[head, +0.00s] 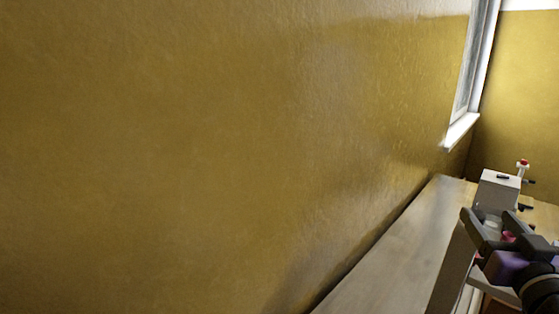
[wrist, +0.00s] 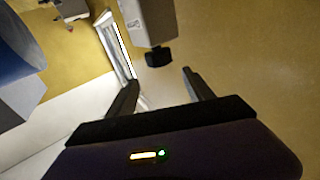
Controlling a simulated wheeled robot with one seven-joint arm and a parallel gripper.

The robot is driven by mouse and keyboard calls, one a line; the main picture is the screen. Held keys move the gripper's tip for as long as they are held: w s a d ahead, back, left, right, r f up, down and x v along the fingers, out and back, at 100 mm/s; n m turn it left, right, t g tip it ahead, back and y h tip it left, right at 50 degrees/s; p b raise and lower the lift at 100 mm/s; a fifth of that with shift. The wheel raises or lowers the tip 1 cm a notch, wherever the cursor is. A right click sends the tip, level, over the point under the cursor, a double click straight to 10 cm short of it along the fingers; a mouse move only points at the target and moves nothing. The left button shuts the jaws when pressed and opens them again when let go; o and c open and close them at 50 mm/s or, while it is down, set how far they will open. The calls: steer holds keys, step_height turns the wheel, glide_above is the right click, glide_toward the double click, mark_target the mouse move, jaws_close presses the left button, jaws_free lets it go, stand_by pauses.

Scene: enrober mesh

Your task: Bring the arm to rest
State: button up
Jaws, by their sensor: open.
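My gripper (head: 488,216) is at the lower right of the head view, with its purple and black body behind two dark grey fingers. It is beside a pale upright box-like unit (head: 499,188) on the counter; I cannot tell if they touch. In the wrist view my gripper (wrist: 161,79) has its two fingers spread, with nothing held between them. A grey block with a black end (wrist: 158,57) appears beyond the fingertips there.
A pale wooden counter (head: 385,262) runs along the yellow-brown wall (head: 200,150). A small red-topped fitting (head: 523,166) stands behind the unit. A white-framed window (head: 468,110) is at right. A blue thing (wrist: 15,55) shows at the wrist view's left. The counter's near stretch looks bare.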

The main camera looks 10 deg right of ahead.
steer(key=s+a+f+n+g+y, duration=0.1)
steer(key=s+a+f+y, duration=0.1)
steer(key=s+a+f, duration=0.6)
steer(key=s+a+f+n+g+y, duration=0.1)
steer(key=s+a+f, duration=0.6)
steer(key=s, duration=0.8)
steer(key=s+a+f+n+g+y, duration=0.1)
steer(key=s+a+f+n+y, duration=0.1)
steer(key=s+a+f, duration=0.6)
steer(key=s+f+y, duration=0.1)
steer(key=s, duration=0.3)
steer(key=shift+a+f, duration=0.2)
steer(key=shift+a, duration=0.1)
